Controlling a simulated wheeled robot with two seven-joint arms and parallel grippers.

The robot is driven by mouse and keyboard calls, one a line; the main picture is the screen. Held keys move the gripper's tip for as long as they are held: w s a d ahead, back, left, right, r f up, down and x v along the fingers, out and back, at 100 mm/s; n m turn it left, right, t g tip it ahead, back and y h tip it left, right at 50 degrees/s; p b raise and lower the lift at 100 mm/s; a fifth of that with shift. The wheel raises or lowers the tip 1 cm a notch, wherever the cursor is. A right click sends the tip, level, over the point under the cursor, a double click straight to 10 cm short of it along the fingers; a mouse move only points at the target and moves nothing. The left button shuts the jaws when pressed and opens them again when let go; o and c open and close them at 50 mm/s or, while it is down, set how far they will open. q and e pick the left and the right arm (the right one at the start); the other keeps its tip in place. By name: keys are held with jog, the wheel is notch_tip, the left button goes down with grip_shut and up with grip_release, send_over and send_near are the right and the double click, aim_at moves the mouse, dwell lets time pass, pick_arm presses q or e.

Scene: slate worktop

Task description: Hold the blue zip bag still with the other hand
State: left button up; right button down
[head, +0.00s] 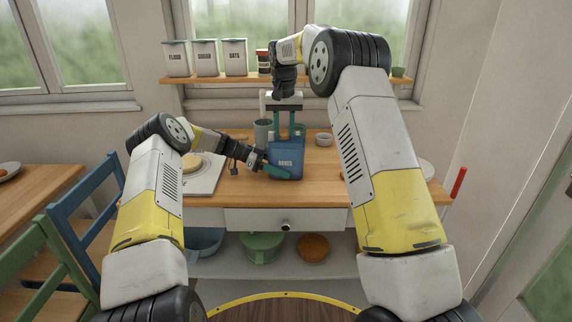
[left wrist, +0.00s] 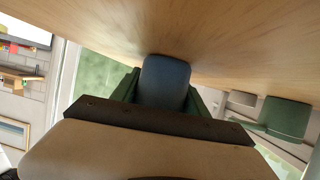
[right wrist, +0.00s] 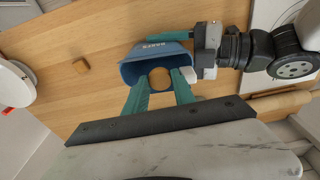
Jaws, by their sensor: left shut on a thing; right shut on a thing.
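The blue zip bag (head: 287,158) stands upright on the wooden worktop, with lettering on its front. My left gripper (head: 276,170) is shut on the bag's side low down; in the left wrist view the bag (left wrist: 165,82) sits between its fingers. My right gripper (head: 290,135) points down at the bag's mouth from above. In the right wrist view the mouth is open, and a round tan piece (right wrist: 160,78) shows between the right fingertips. A white tab (right wrist: 188,75) shows at one end of the rim. The bag's far side is hidden.
A white board (head: 205,180) with a round tan piece (head: 191,160) lies left of the bag. The worktop's front edge is close to the bag.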

jog(key=c, duration=1)
grip_release()
jog(key=shift+a, duration=0.1)
jog(key=shift+o, duration=0.2)
notch_tip(320, 180, up, 12)
jog(key=s, duration=0.1)
jog(key=shift+s, duration=0.2)
